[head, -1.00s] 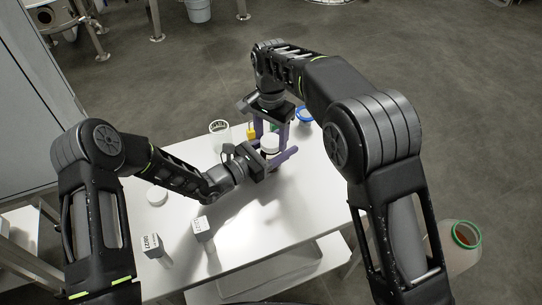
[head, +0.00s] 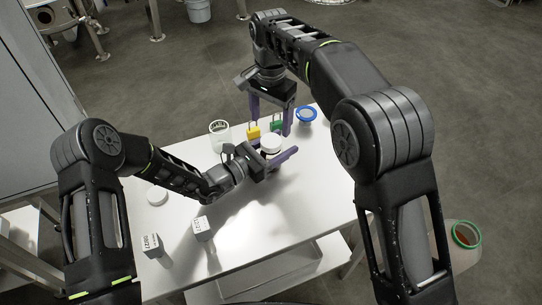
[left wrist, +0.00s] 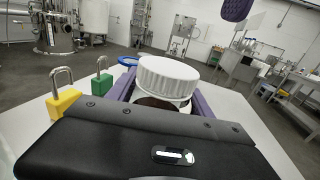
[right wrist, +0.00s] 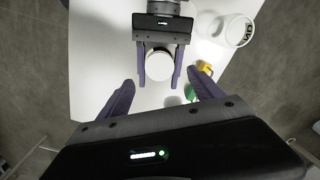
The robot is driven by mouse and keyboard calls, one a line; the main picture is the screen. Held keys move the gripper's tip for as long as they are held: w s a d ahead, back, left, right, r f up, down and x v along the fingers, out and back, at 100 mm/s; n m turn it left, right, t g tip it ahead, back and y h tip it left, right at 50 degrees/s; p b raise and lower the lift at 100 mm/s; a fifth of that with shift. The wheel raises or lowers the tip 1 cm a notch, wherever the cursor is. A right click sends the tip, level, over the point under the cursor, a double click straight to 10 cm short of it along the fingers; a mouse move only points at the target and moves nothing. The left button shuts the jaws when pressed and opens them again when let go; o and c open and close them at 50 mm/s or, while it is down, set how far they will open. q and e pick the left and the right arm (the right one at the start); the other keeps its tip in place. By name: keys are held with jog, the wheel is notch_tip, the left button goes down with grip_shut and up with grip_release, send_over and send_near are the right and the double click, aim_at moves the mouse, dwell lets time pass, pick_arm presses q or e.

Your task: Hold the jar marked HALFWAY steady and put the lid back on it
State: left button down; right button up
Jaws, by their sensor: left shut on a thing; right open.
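My left gripper (head: 281,161) is shut on a jar; its fingers lie on either side of it. The jar (left wrist: 155,103) shows dark brown below its rim in the left wrist view; no marking is readable. A white ribbed lid (left wrist: 168,76) sits on top of the jar, looking slightly tilted there; I cannot tell if it is seated. The lid also shows in the head view (head: 271,143) and from above in the right wrist view (right wrist: 158,65). My right gripper (right wrist: 160,85) is open and empty, above and apart from the lid.
A white open container (head: 219,131), a yellow padlock (head: 253,132), a green padlock (head: 276,125) and a blue-rimmed item (head: 306,115) stand behind the jar. A white disc (head: 157,195) and two labelled blocks (head: 203,228) (head: 152,245) are at left front. The table's (head: 300,210) right front is clear.

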aim_at(261, 154)
jog(key=shift+r, duration=0.5)
pick_arm(q)
jog(key=shift+c, duration=1.6)
grip_release()
jog(key=shift+a, duration=0.1)
jog(key=b+v, duration=0.2)
jog(key=v, duration=0.4)
jog(key=shift+s+a, duration=0.15)
jog(key=shift+a, duration=0.05)
pick_arm(e)
jog(key=shift+f, duration=0.95)
pick_arm(q)
jog(key=shift+s+a, duration=0.4)
jog(key=shift+a, duration=0.05)
jog(key=shift+a, duration=0.1)
